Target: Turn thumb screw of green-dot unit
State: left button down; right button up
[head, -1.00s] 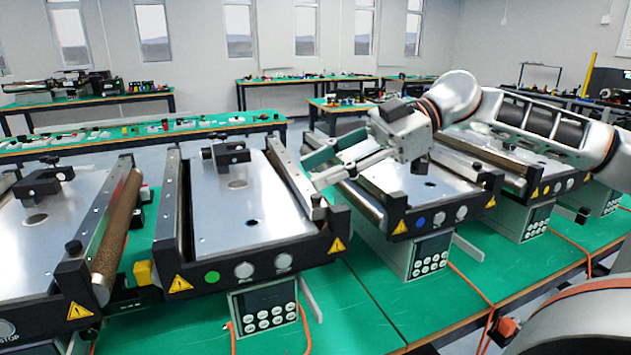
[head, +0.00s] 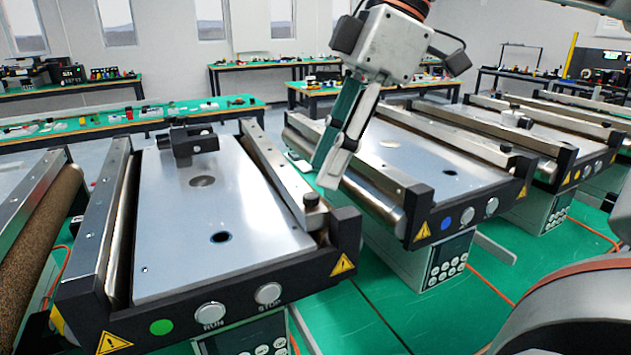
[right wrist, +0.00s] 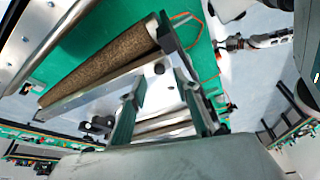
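The green-dot unit is a mini conveyor with a silver plate (head: 225,245) and a green dot (head: 161,327) on its black front. Its black thumb screw (head: 311,200) stands at the front end of the right side rail. My right gripper (head: 328,172) points down, above and to the right of this screw in the head view, apart from it. Its two fingers (right wrist: 158,88) are spread with nothing between them in the right wrist view. My left gripper is out of view.
The blue-dot unit (head: 446,224) stands to the right, beyond a strip of green table (head: 375,305). A unit with a brown roller (head: 35,240) stands to the left. A black clamp block (head: 190,143) sits at the back of the green-dot unit's plate.

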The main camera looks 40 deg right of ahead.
aim_at(313, 195)
jog(key=x, duration=0.2)
jog(key=shift+w+a+f, duration=0.1)
jog(key=shift+w+f, duration=0.05)
jog(key=shift+f, duration=0.15)
jog(key=shift+a+f, duration=0.1)
jog(key=shift+f, duration=0.2)
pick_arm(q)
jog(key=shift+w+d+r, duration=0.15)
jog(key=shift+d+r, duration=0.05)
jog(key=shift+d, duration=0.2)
pick_arm(e)
jog(key=shift+w+a+f, duration=0.1)
grip_shut()
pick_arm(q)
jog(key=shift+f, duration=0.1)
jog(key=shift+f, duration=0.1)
pick_arm(e)
jog(key=shift+n, duration=0.3)
